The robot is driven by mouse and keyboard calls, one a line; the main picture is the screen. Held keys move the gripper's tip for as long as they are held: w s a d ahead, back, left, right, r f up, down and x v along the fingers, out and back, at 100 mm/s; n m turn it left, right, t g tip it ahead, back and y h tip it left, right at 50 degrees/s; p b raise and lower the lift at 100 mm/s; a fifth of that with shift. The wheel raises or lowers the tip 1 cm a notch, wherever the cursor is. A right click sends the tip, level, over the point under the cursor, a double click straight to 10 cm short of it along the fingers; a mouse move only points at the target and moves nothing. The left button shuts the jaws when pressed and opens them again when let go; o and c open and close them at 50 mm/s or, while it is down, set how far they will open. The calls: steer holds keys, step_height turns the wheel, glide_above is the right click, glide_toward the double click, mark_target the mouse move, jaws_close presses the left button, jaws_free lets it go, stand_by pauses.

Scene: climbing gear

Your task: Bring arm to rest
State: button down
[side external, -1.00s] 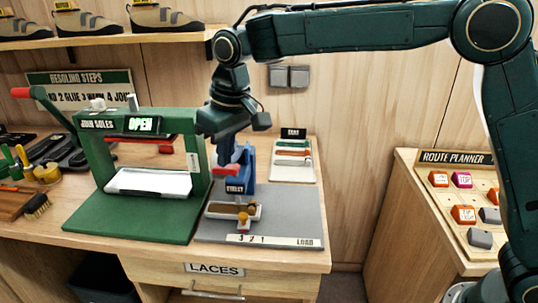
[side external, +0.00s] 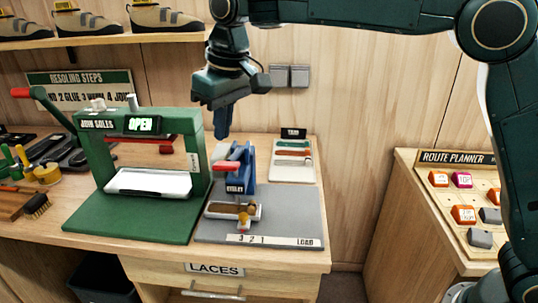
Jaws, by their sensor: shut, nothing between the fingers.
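My gripper (side external: 223,122) is shut and empty. It points down and hangs in the air above the bench, over the back of the blue eyelet press (side external: 238,170) and clear of it. The eyelet press has a red handle and stands on a grey base plate (side external: 290,212) marked "3 2 1" and "LOAD". A small brown and white piece (side external: 232,210) sits under the press at the front.
The green sole press (side external: 127,160) with its "OPEN" sign stands left of my gripper. A shelf (side external: 110,40) with shoes is at the upper left. A white card with coloured strips (side external: 293,172) lies at the right back. The route planner board (side external: 470,238) stands far right.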

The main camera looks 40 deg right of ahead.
stand_by(0.3)
steer(key=s+d+r+m+t, duration=0.15)
steer(key=s+d+r, duration=0.25)
steer(key=s+d, duration=1.05)
steer(key=s+d+f+t, duration=0.1)
steer(key=s+d+f, duration=0.2)
steer(key=s, duration=0.5)
steer(key=s+d+f+m+t, duration=0.1)
steer(key=s+d+f, duration=0.3)
steer(key=s, duration=0.4)
steer(key=shift+s+f+h, duration=0.3)
steer(key=shift+f, duration=0.4)
